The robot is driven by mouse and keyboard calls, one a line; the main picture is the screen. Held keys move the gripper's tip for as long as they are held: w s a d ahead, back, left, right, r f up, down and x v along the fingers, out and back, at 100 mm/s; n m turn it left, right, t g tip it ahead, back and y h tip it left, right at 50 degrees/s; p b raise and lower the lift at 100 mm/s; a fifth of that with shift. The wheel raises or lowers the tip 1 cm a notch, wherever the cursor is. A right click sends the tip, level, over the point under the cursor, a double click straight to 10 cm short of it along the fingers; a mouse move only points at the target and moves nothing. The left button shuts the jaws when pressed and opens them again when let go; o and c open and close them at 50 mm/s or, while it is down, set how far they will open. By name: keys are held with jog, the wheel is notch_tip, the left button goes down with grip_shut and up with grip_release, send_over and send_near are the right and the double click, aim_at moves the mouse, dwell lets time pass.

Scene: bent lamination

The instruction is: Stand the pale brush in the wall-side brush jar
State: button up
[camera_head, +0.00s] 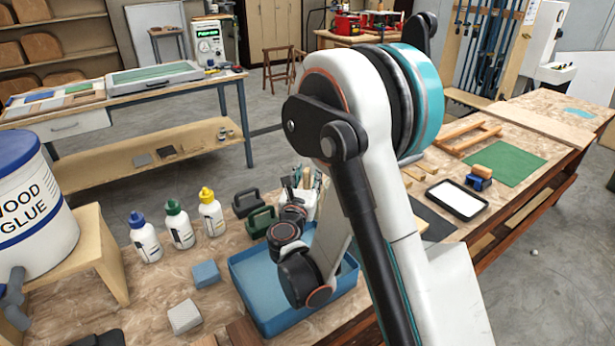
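A white holder (309,208) with several upright handles or tools stands at the back of the bench, just beyond the blue tray (252,293). It is partly hidden by my arm. I cannot tell whether it is the wall-side brush jar, and I cannot single out the pale brush. My arm bends down over the tray, and its dark wrist joints reach toward the holder. My gripper's fingers cannot be made out among the dark parts there, so neither their opening nor anything held shows.
Three capped bottles (179,226) and two dark-handled items (260,221) stand left of the holder. A blue block (206,274) and a grey block (185,316) lie in front. A large glue tub (35,205) is at left. A black-rimmed tray (457,200) and green mat (505,164) lie right.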

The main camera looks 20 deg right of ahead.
jog(key=shift+r, duration=0.1)
notch_tip(320, 180, up, 10)
jog(key=shift+f, duration=0.1)
dwell(0.4)
dwell(0.5)
